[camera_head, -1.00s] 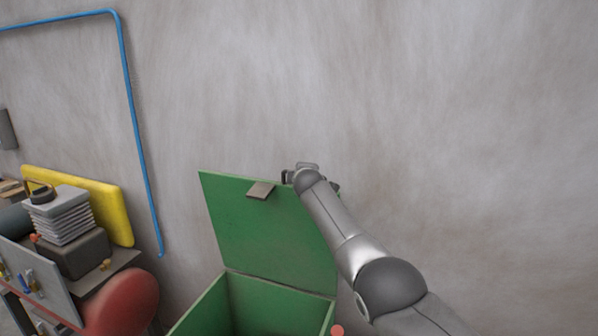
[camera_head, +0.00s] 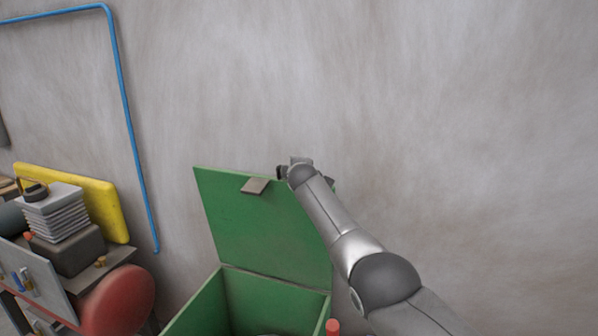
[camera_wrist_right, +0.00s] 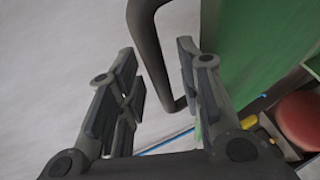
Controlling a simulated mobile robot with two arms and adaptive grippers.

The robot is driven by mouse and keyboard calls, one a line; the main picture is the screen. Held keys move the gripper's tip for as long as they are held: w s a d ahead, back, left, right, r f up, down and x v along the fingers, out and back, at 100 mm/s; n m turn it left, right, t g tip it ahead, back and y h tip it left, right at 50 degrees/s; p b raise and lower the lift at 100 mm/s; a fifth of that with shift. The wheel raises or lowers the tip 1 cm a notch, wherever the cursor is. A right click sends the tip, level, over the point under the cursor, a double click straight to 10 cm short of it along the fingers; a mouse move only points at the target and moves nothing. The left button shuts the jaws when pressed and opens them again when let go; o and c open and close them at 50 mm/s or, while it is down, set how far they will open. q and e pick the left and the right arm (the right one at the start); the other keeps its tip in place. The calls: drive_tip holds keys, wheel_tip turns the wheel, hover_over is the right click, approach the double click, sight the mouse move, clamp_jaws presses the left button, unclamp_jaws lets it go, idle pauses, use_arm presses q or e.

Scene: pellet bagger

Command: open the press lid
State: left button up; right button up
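The green press lid (camera_head: 262,226) stands upright at the back of the green press box (camera_head: 200,306), whose inside is open to view. A small grey-brown tab (camera_head: 255,186) sits near the lid's top edge. My right gripper (camera_head: 288,171) is at the lid's top right edge, mostly hidden behind my wrist. In the right wrist view my right gripper (camera_wrist_right: 160,98) has its fingers spread. A dark handle (camera_wrist_right: 148,45) beside the green lid (camera_wrist_right: 265,50) runs down between the fingers; I cannot tell whether they touch it. My left gripper is not in view.
A grey wall with a blue pipe (camera_head: 129,115) stands behind. At left are a yellow panel (camera_head: 105,205), a stack of grey plates (camera_head: 58,218) and a red rounded object (camera_head: 118,302). A small red knob (camera_head: 332,327) shows at the box's front right.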

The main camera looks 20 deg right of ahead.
drive_tip(key=shift+s, duration=0.1)
drive_tip(key=v, duration=1.1)
drive_tip(key=shift+s+r, duration=0.15)
drive_tip(key=shift+s, duration=0.2)
idle(0.4)
